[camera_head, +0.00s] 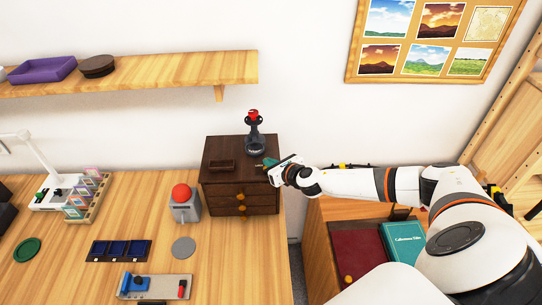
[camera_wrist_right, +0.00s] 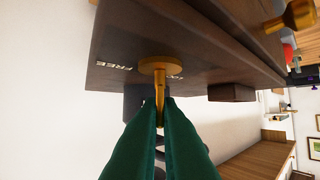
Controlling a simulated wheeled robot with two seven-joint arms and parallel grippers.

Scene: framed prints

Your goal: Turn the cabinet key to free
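The dark wooden cabinet (camera_head: 222,162) stands on the table against the wall. The word FREE (camera_wrist_right: 117,67) is to the left of the plate; another label is partly hidden by the plate. My right gripper (camera_head: 270,164) is at the cabinet's right side. Its green fingers (camera_wrist_right: 160,112) are closed around the key, which is partly hidden between them. My left gripper is not in view.
A black stand with a red top (camera_head: 254,122) is on the cabinet. A grey box with a red button (camera_head: 184,204) stands left of it. A wooden shelf (camera_head: 170,70) is above left. A green book (camera_head: 403,240) lies below my right arm.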

